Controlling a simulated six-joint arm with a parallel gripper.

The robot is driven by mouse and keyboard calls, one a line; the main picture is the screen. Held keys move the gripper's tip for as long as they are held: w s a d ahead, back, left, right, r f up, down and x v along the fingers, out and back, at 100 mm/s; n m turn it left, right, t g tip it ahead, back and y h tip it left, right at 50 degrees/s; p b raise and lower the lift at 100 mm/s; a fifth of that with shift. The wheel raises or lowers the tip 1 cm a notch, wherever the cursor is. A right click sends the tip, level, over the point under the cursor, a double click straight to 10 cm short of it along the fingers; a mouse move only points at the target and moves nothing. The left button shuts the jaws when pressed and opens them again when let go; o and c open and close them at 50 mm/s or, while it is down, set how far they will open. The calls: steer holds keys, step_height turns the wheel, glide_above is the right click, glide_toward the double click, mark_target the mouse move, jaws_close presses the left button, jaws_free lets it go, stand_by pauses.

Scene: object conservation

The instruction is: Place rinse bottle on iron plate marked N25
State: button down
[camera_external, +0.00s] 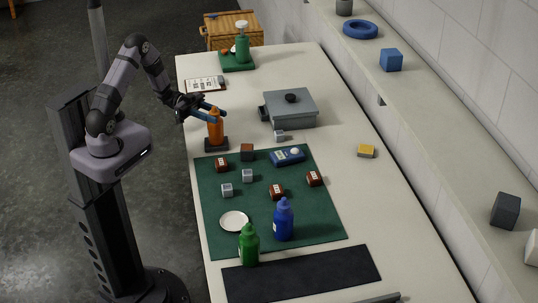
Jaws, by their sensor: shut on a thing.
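My gripper (212,113) is at the upper part of an orange bottle (215,130), its blue fingers shut on it. The bottle is upright, over or on a small dark plate (217,146) at the table's left edge; I cannot tell whether its base touches the plate. No N25 marking is readable on this plate. A blue bottle (284,222) and a green bottle (249,246) stand at the front of the green mat (318,225). No label tells which bottle is the rinse bottle.
Several small red-brown and grey blocks, a white dish (234,222) and a blue device (287,156) lie on the mat. A grey box (290,108) stands behind. A green pump bottle (242,48) stands at the far end. The table's right side is mostly clear around a yellow block (366,152).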

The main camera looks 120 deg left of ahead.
steer(key=c, duration=1.3)
jaws_free()
steer(key=shift+f, duration=0.1)
steer(key=shift+o, duration=0.2)
steer(key=s+b, duration=0.2)
steer(key=s, duration=0.5)
steer(key=shift+s+b, duration=0.3)
steer(key=shift+a, duration=0.1)
